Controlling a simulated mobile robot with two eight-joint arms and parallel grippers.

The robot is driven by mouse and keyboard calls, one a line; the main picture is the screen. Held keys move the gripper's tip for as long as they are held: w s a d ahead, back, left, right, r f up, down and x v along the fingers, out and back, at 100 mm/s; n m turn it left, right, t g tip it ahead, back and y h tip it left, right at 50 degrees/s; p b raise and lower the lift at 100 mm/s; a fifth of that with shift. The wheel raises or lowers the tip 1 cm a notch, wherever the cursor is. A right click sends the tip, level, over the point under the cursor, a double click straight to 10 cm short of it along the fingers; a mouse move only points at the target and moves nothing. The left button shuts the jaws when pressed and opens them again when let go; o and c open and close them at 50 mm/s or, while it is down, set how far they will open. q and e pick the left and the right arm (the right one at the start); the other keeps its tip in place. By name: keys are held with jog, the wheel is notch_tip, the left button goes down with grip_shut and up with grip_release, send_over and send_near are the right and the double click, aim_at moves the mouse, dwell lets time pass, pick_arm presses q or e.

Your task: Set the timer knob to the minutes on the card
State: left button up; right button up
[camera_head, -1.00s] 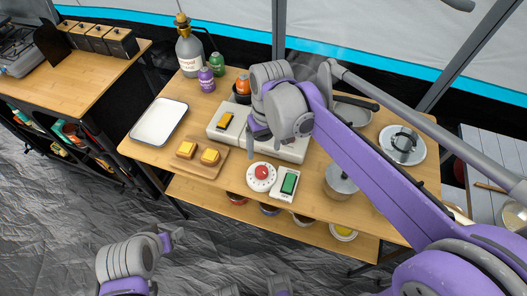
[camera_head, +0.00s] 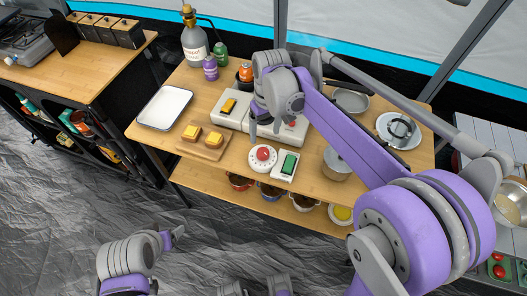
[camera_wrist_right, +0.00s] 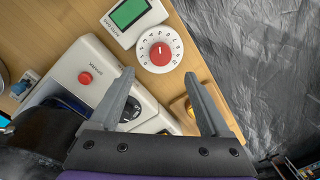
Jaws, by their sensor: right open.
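The timer is a round white dial (camera_head: 263,157) with a red knob, near the table's front edge.
A white appliance (camera_head: 228,122) with buttons lies behind the dial under my right arm. A board (camera_head: 214,155) with yellow-topped pieces is left of the dial, a lidded pot (camera_head: 337,165) right. A white tray (camera_head: 164,108) stands farther left.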

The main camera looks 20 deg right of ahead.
aim_at(263, 151)
jog(key=f, duration=0.8)
jog(key=shift+a+f, duration=0.25)
jog(key=shift+f, duration=0.15)
jog(key=shift+s, duration=0.1)
grip_shut()
jog(key=shift+b, duration=0.3)
